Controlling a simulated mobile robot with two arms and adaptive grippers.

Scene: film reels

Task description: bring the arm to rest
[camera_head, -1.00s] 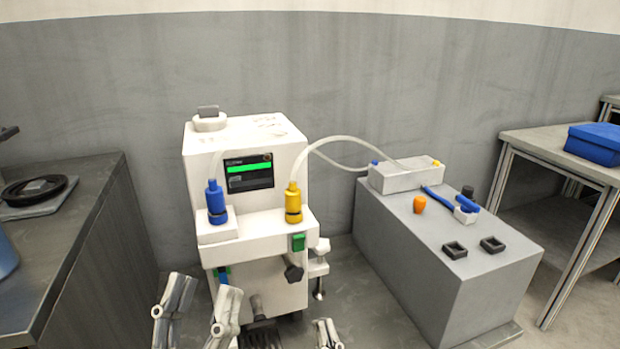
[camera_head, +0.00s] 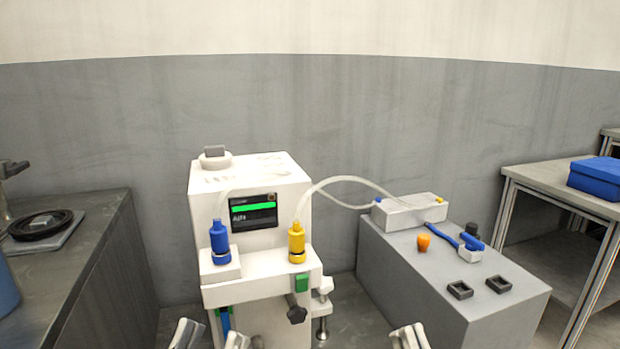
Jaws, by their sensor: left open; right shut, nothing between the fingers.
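My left gripper (camera_head: 211,337) shows at the bottom edge, left of centre, in front of the white machine. Its two grey fingers stand apart with nothing seen between them. My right gripper (camera_head: 410,337) shows at the bottom edge, right of the machine and in front of the grey block. Its fingertips are close together and hold nothing. Both arms and most of each gripper are cut off below the picture.
The white machine (camera_head: 262,170) carries a blue bottle (camera_head: 219,240), a yellow bottle (camera_head: 297,240) and a lit screen (camera_head: 253,211). Right of it, a grey block (camera_head: 440,300) holds small parts. A dark counter (camera_head: 100,225) stands left, a table (camera_head: 545,177) far right.

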